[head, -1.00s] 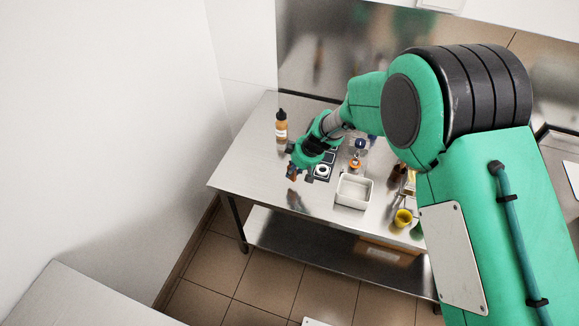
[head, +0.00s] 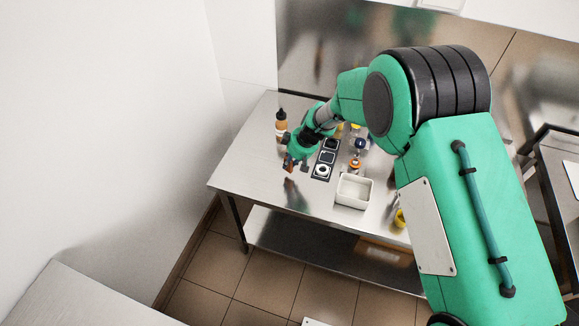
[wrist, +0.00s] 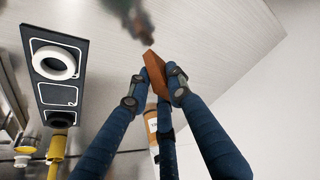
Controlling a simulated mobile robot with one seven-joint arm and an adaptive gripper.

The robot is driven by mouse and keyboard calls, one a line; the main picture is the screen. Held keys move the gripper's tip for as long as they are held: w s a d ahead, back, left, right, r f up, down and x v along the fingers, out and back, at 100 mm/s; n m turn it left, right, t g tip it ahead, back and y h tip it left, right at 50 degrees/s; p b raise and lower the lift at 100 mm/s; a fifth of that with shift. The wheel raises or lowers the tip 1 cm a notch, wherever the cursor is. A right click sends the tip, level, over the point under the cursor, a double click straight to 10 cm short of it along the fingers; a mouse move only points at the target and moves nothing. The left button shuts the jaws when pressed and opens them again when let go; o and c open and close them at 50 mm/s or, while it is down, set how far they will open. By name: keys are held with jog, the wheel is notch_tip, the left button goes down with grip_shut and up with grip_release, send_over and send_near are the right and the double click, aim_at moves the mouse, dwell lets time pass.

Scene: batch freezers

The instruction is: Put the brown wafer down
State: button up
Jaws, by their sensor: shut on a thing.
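The brown wafer (wrist: 155,74) is held tilted between the dark blue fingers of my gripper (wrist: 154,88) in the wrist view. In the head view, my gripper (head: 290,164) is over the left part of the steel table (head: 245,160), left of the black panel. The wafer shows there only as a small brown patch (head: 290,168). Its far tip is close to its blurred reflection in the steel; I cannot tell whether it touches the table. The black panel (wrist: 37,80) has outlined square places, one bearing a white ring (wrist: 54,62).
A brown bottle (head: 281,127) stands behind my gripper, near the wall. A white bin (head: 354,191) stands right of the panel, with a yellow cup (head: 399,218) at the front right. The table's front-left area is clear.

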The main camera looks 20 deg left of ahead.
aim_at(289, 166)
jog(key=shift+f, duration=1.4)
jog(key=shift+f+b, duration=0.2)
jog(key=shift+b, duration=0.2)
jog(key=o, duration=0.9)
jog(key=shift+r+p, duration=0.25)
jog(key=shift+p, duration=0.05)
jog(key=shift+d+r, duration=0.1)
jog(key=shift+r, duration=0.2)
jog(key=p+v, duration=0.1)
jog(key=v, duration=1)
jog(key=shift+d+r, duration=0.15)
